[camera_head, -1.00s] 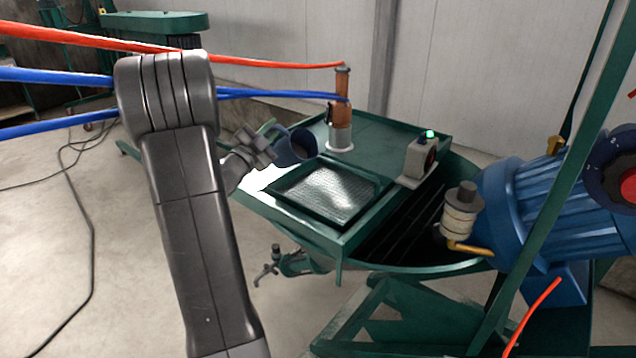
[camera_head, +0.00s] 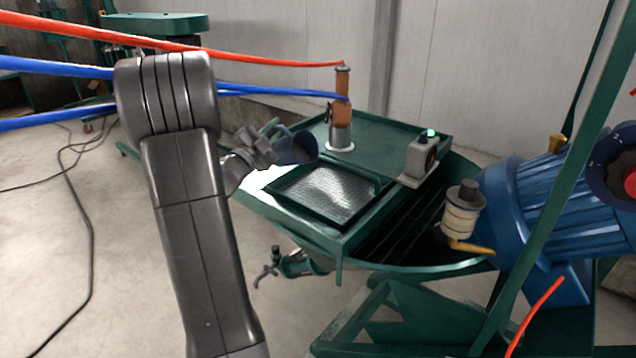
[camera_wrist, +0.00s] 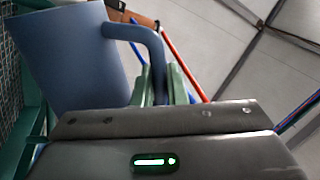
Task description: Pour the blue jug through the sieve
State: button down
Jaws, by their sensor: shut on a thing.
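The blue jug (camera_head: 296,147) is held above the left edge of the green machine top, just left of the sieve. In the head view it is tipped toward the sieve, and its mouth no longer faces the camera. The sieve (camera_head: 328,194) is a grey mesh in a green square frame. My gripper (camera_head: 268,143) is shut on the jug's handle. In the wrist view the jug (camera_wrist: 75,60) fills the upper left, and green fingers (camera_wrist: 158,84) close at its handle. The mesh shows at the far left edge there. I cannot see any liquid leaving the jug.
An orange-brown cylinder (camera_head: 342,105) stands behind the sieve with red and blue hoses. A grey box with a green light (camera_head: 420,158) stands right of the sieve. An open green trough (camera_head: 400,232) and a blue motor (camera_head: 535,210) lie further right.

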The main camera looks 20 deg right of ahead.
aim_at(290, 147)
jog(key=shift+s+d+m+g+h+b, duration=0.25)
jog(key=shift+s+m+b, duration=0.2)
jog(key=shift+m, duration=0.3)
jog(key=shift+s+d+m+g+h+b, duration=0.1)
jog(key=shift+s+m+g+h+b, duration=0.25)
jog(key=shift+m, duration=0.4)
jog(key=shift+s+d+r+m+g+h+b, duration=0.25)
jog(key=shift+s+m+b, duration=0.35)
jog(key=shift+b, duration=0.35)
jog(key=shift+s+d+r+m+g+h+b, duration=0.1)
jog(key=shift+s+d+r+m+h+b, duration=0.1)
jog(key=shift+s+d+m+b, duration=0.5)
jog(key=shift+s+r+m+g+h+b, duration=0.25)
jog(key=shift+m+b, duration=0.3)
jog(key=shift+b, duration=0.35)
jog(key=shift+s+r+m+g+h+b, duration=0.15)
jog(key=shift+s+m+g+b, duration=0.1)
jog(key=shift+m+b, duration=0.5)
jog(key=shift+s+d+r+m+g+h+b, duration=0.1)
jog(key=shift+s+d+m+g+b, duration=0.2)
jog(key=shift+m+b, duration=0.4)
jog(key=shift+s+d+r+m+g+h+b, duration=0.2)
jog(key=shift+s+m+b, duration=0.3)
jog(key=shift+b, duration=0.45)
jog(key=shift+s+d+r+m+g+h+b, duration=0.1)
jog(key=shift+s+m+g+b, duration=0.35)
jog(key=shift+b, duration=0.4)
